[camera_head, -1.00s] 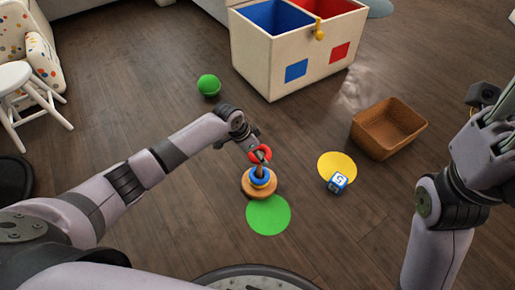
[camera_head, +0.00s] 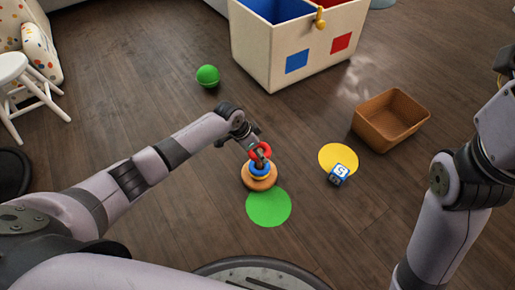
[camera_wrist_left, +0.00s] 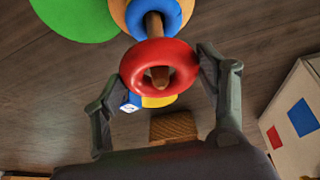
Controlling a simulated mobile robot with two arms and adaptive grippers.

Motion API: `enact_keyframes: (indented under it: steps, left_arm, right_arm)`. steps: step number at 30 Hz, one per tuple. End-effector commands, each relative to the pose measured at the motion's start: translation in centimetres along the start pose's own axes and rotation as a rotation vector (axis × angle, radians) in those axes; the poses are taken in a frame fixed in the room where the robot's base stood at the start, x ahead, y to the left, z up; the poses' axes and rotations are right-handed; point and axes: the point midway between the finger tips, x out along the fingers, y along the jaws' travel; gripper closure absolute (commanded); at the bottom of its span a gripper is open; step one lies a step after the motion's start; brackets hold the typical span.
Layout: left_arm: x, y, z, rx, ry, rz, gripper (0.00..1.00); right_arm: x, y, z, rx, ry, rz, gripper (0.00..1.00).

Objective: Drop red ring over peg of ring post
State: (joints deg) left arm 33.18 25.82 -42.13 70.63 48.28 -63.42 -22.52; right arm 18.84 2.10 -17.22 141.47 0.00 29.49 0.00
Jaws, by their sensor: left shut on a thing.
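The red ring (camera_head: 260,149) is between the fingers of my left gripper (camera_head: 257,146), which is shut on it. The ring also shows in the left wrist view (camera_wrist_left: 135,68), with a finger on either side. The ring post (camera_head: 259,182) stands on the floor with a wooden base and a blue ring (camera_wrist_left: 168,12) low on its peg (camera_wrist_left: 153,25). In the left wrist view the peg's tip shows within the red ring's hole, and the red ring is above and apart from the blue one. My right arm is at the right; its gripper is out of view.
A green disc (camera_head: 268,208) lies just in front of the post. A yellow disc (camera_head: 337,155) with a blue letter block (camera_head: 339,174), and a brown basket (camera_head: 391,120), are to the right. A green ball (camera_head: 208,76) and a two-part bin (camera_head: 292,63) are farther back.

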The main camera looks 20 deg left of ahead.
Motion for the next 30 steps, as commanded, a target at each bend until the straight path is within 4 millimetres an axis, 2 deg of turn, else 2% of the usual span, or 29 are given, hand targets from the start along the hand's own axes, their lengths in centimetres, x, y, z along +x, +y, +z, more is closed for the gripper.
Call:
enact_keyframes:
  steps: [7, 8, 18, 30]
  left_arm:
    - [-0.01, 0.02, -0.02, 0.0, 0.0, 0.0, 0.59]
    - [-0.01, 0.02, -0.02, 0.0, 0.0, 0.0, 0.33]
    - [-0.01, 0.02, -0.02, 0.0, 0.0, 0.0, 0.1]
    - [-0.46, -0.02, -0.05, 0.001, 0.002, -0.001, 0.1]
  right_arm:
    - [-0.12, 0.02, 0.25, 0.0, -0.007, 0.001, 0.6]
    - [-0.15, 0.03, 0.3, 0.0, -0.008, 0.001, 0.6]
    - [-0.27, 0.04, 0.5, 0.0, -0.013, 0.002, 0.6]
    - [-0.22, 0.11, 0.26, 0.0, -0.01, 0.006, 0.6]
